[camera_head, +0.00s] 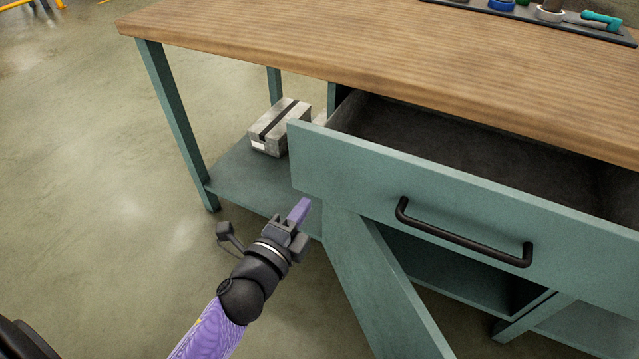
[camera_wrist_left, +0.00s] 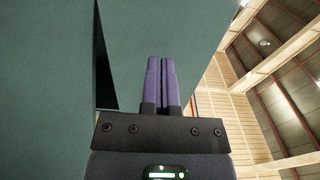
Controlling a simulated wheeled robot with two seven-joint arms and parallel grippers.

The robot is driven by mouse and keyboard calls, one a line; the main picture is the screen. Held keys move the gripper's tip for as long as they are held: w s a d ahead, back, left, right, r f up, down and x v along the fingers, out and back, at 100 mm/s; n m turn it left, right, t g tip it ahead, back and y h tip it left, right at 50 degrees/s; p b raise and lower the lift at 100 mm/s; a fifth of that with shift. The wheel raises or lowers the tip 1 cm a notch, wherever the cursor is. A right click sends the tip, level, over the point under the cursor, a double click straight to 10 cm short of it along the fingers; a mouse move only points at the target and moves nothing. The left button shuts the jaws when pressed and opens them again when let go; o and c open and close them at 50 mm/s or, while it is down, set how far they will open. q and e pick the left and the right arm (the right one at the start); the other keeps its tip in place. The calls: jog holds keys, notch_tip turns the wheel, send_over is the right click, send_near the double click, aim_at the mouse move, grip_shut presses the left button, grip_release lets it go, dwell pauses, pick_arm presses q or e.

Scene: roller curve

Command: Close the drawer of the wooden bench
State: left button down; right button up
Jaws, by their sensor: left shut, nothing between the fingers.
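The wooden bench (camera_head: 330,45) has a wood top and a teal frame. Its drawer (camera_head: 345,175) stands open, pulled out toward me, and its dark inside looks empty. The drawer front carries a black bar handle (camera_head: 465,240). My left gripper (camera_head: 300,212) is shut and empty, just below and in front of the drawer front's left end. In the left wrist view its purple fingers (camera_wrist_left: 161,80) lie together, with a teal panel (camera_wrist_left: 200,30) close behind them. I cannot tell whether they touch it. My right gripper is not in view.
A grey box (camera_head: 281,127) sits on the bench's lower shelf (camera_head: 245,180). A teal door or panel (camera_head: 375,285) slants out below the drawer. A dark tray (camera_head: 520,12) with small items lies on the bench top.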

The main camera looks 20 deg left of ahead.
aim_at(326, 175)
pick_arm(q)
jog(key=w+b, duration=0.1)
jog(key=w, duration=0.5)
jog(key=shift+d+f, duration=0.1)
jog(key=shift+w+b, duration=0.3)
jog(key=shift+w, duration=0.1)
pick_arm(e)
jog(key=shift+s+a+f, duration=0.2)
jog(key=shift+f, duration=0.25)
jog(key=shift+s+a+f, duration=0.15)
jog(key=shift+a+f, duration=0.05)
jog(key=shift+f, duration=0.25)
